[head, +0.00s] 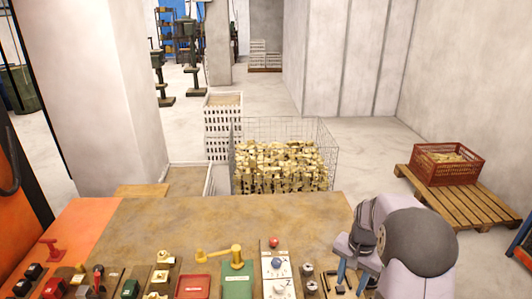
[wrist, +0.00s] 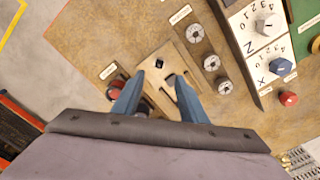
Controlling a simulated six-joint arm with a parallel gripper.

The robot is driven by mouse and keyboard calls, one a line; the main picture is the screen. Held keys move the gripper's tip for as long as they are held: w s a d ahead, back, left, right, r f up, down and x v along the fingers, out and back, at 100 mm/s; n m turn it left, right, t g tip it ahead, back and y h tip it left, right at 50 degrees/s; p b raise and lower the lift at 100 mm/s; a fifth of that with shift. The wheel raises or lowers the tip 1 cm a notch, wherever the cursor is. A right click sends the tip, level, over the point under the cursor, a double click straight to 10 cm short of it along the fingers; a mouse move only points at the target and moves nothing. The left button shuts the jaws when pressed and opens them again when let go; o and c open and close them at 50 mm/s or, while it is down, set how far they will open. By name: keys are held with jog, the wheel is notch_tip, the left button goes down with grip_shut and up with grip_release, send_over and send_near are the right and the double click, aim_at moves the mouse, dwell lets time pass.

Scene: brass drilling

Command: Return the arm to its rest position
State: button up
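My gripper (wrist: 160,80) has two blue fingers, which stand apart in the wrist view. No held object shows between them. Beyond the fingertips lies a tan board (wrist: 165,65) with a small black square piece and a slot. In the head view my gripper (head: 351,284) is at the lower right, pointing down over the right front part of the workbench (head: 230,220). The grey wrist of my arm bends above it. How high the fingertips are above the board is hard to tell.
A control box with dials (head: 278,267) and a red knob (head: 273,242) stands left of my gripper. Round metal pieces (wrist: 195,33) lie close by. A green block with a brass part (head: 236,276) and a red tray (head: 193,286) are farther left. The bench's back half is clear.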

jog(key=shift+s+f+n, duration=0.1)
jog(key=shift+f+n, duration=0.15)
jog(key=shift+n, duration=0.35)
jog(key=s+f, duration=0.1)
jog(key=s, duration=0.1)
jog(key=s+a+f+n+g, duration=0.1)
jog(key=s, duration=0.1)
jog(key=s+a+f+n, duration=0.1)
jog(key=s, duration=0.1)
jog(key=shift+s+f, duration=0.15)
jog(key=shift+f, duration=0.1)
jog(key=s, duration=0.2)
jog(key=s+a+n, duration=0.1)
jog(key=s, duration=0.1)
jog(key=s+a+n+g, duration=0.1)
jog(key=s, duration=0.1)
jog(key=shift+s+a+y, duration=0.1)
jog(key=shift+y, duration=0.2)
jog(key=s+a+r+n, duration=0.1)
jog(key=s+a+r, duration=0.15)
jog(key=s, duration=0.25)
jog(key=s+a+r+n, duration=0.1)
jog(key=s+a, duration=0.3)
jog(key=s, duration=0.1)
jog(key=shift+n+t, duration=0.9)
jog(key=r, duration=0.1)
jog(key=w+a+r, duration=0.2)
jog(key=shift+w+r, duration=0.2)
jog(key=shift+r, duration=0.15)
jog(key=shift+o, duration=0.4)
